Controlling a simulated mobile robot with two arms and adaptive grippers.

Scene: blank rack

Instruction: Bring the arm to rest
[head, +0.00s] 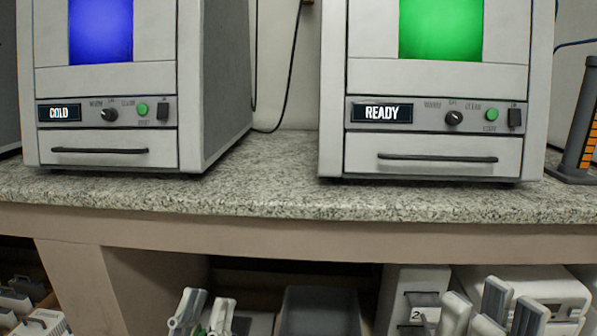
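My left gripper (206,306) shows at the bottom edge, left of the middle. My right gripper (490,306) shows at the bottom edge on the right. Its grey fingers also point up with gaps between them, and I see nothing held. Both grippers appear below the counter's front edge in the picture. The lower parts of both grippers and most of both arms are cut off by the frame.
A granite counter (280,190) crosses the view. On it stand a machine reading COLD (107,155) with a blue window and one reading READY (430,150) with a green window. An orange-and-grey rack (583,130) stands far right. Grey bins (318,308) and boxes sit below.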

